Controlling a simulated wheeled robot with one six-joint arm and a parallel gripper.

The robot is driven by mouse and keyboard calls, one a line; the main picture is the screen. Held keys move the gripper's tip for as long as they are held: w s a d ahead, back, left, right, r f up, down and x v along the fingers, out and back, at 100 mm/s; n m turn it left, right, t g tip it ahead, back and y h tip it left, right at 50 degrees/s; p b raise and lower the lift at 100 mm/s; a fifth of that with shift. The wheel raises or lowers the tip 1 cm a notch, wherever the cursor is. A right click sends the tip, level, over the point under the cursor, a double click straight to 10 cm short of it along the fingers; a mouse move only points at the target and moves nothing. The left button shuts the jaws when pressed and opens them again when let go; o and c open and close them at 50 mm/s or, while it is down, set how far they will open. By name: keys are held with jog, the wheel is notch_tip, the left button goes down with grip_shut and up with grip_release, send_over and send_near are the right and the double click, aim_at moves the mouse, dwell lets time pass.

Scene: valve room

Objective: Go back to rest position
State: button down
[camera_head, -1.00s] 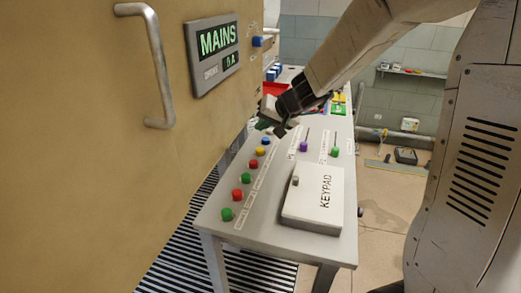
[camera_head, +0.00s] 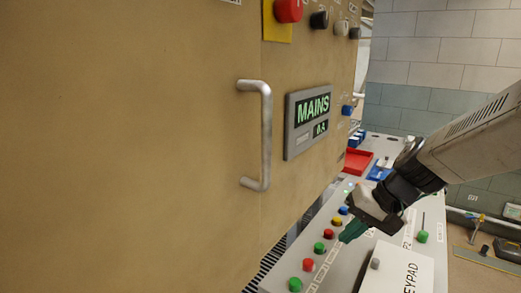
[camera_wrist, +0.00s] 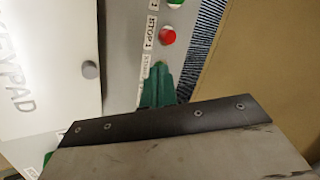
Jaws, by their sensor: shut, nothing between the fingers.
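My gripper (camera_head: 354,232) shows in the head view above the grey control table (camera_head: 337,270), beside the row of coloured buttons. Its green fingers are together with nothing between them. In the wrist view the green fingers (camera_wrist: 157,88) point over the label strip, near a red button (camera_wrist: 168,36). My forearm reaches in from the right. The white keypad box (camera_head: 399,268) is just right of and below the gripper, and fills the left of the wrist view (camera_wrist: 45,70).
A large tan cabinet (camera_head: 130,150) with a metal handle (camera_head: 266,135) and a MAINS display (camera_head: 307,121) stands close on the left. A red tray (camera_head: 358,161) lies at the table's far end. A green-knobbed lever (camera_head: 422,237) stands right of the gripper.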

jog(key=s, duration=0.3)
jog(key=s+d+r+g+h, duration=0.1)
jog(key=s, duration=0.2)
jog(key=s+r+h, duration=0.1)
jog(key=s, duration=0.2)
jog(key=shift+s+d+n+g, duration=0.15)
jog(key=shift+d+n+g, duration=0.25)
jog(key=s+d+r+h, duration=0.1)
jog(key=s+d+h, duration=0.1)
jog(key=s, duration=0.3)
jog(key=s+d+r+n+t+h, duration=0.1)
jog(key=s+d+r, duration=0.1)
jog(key=s, duration=0.4)
jog(key=shift+s+d+r+h, duration=0.2)
jog(key=shift+d+r+h, duration=0.15)
jog(key=shift+d, duration=0.2)
